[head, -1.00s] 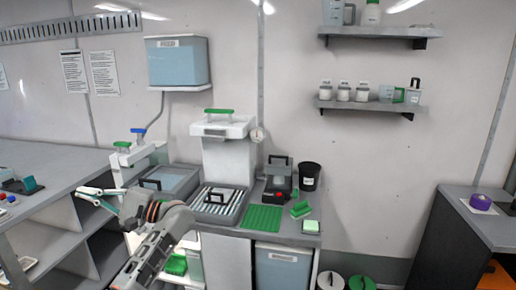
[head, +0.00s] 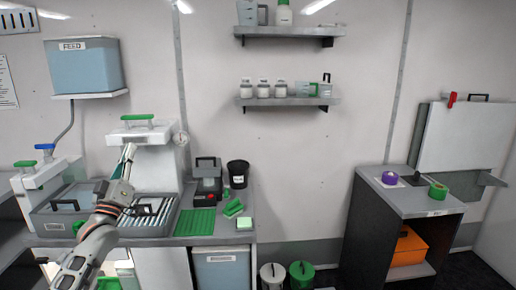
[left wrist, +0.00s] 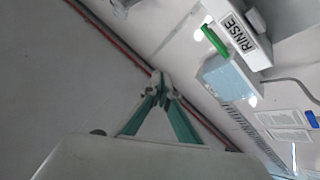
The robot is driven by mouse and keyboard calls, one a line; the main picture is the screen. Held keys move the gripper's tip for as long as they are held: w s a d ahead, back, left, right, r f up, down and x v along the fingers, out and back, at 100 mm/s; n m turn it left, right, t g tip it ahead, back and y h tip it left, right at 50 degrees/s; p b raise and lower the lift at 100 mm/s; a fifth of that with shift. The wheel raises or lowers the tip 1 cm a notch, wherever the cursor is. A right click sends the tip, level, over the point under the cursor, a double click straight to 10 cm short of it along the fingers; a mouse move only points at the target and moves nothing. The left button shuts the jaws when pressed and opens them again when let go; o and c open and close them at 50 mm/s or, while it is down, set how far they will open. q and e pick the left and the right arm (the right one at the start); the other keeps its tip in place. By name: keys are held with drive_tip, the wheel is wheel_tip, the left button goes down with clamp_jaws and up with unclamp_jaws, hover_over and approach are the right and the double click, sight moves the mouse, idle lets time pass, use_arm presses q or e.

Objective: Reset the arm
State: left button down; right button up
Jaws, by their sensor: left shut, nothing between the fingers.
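My left arm reaches up from the bottom left in the head view. My left gripper (head: 128,155) points upward in front of the white machine with the green handle (head: 145,160), above the ribbed tray (head: 150,222). In the left wrist view the teal fingers of my left gripper (left wrist: 157,80) meet at their tips, shut and empty. They point toward a bare wall. My right gripper is not in view.
The counter holds a green mat (head: 195,222), a dark device with a red knob (head: 207,182) and a black cup (head: 238,174). A blue FEED tank (head: 85,68) hangs upper left. A dark cabinet (head: 410,200) stands at right.

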use_arm(q)
drive_tip(key=w+a+f+m+g+y, duration=0.2)
drive_tip(key=f+m+g, duration=0.2)
drive_tip(key=f, duration=0.3)
drive_tip(key=w+a+f+m+g+y, duration=0.1)
drive_tip(key=w+a+f+m+g, duration=0.15)
drive_tip(key=f+m, duration=0.35)
drive_tip(key=s+d+f+g, duration=0.1)
drive_tip(key=s+d+f, duration=0.15)
drive_tip(key=f, duration=0.35)
drive_tip(key=s+d+f+g+h, duration=0.1)
drive_tip(key=s+d+f, duration=0.15)
drive_tip(key=f, duration=0.25)
drive_tip(key=s+d+f+g, duration=0.1)
drive_tip(key=s+d+f, duration=0.15)
drive_tip(key=f, duration=0.35)
drive_tip(key=s+d+f+g+h, duration=0.1)
drive_tip(key=s+d+f+g, duration=0.1)
drive_tip(key=s+d+f, duration=0.7)
drive_tip(key=s+d+f+g+h, duration=0.1)
drive_tip(key=s+d+f+g, duration=0.1)
drive_tip(key=s+f, duration=1.25)
drive_tip(key=s+d+n+g, duration=0.1)
drive_tip(key=s+d, duration=0.3)
drive_tip(key=s, duration=1.3)
drive_tip(key=shift+d+f+h, duration=0.2)
drive_tip(key=shift+f+h, duration=0.1)
drive_tip(key=shift+f, duration=0.05)
drive_tip(key=shift+w+g, duration=0.1)
drive_tip(key=shift+g, duration=0.15)
